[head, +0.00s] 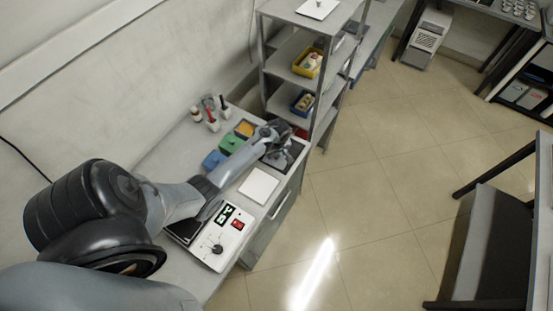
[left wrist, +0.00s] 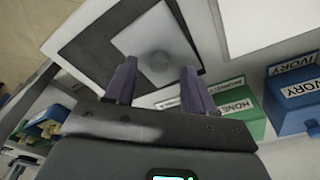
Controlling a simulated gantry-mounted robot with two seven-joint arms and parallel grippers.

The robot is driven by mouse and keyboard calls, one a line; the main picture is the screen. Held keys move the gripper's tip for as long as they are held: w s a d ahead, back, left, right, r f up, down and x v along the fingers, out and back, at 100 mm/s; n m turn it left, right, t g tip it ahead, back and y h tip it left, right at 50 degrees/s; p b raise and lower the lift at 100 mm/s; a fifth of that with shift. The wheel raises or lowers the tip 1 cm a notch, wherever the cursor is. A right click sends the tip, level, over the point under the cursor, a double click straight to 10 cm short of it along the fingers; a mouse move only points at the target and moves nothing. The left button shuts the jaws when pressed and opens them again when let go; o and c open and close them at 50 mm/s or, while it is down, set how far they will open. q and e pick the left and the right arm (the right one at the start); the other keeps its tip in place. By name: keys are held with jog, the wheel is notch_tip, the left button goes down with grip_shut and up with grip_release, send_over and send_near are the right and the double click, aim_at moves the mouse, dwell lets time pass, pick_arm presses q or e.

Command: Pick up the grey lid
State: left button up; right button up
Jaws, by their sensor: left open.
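The grey lid (left wrist: 150,40) is a flat square plate with a round knob in its middle. In the left wrist view it lies on a dark-bordered pad (left wrist: 85,48), and the pad also shows in the head view (head: 291,152) at the far end of the bench. My left gripper (left wrist: 159,72) is open, its two fingers pointing at the lid with the knob between them in the picture. I cannot tell whether the fingers touch it. In the head view my left gripper (head: 276,140) hides most of the lid. My right gripper is not in view.
A white square plate (head: 258,187) and a control box (head: 222,238) lie nearer on the bench. A shelf rack (head: 287,50) stands beyond.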

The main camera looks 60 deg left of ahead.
aim_at(276, 158)
pick_arm(q)
jog(key=shift+a+f, duration=0.15)
jog(key=shift+f, duration=0.95)
jog(key=shift+c, duration=0.3)
grip_shut()
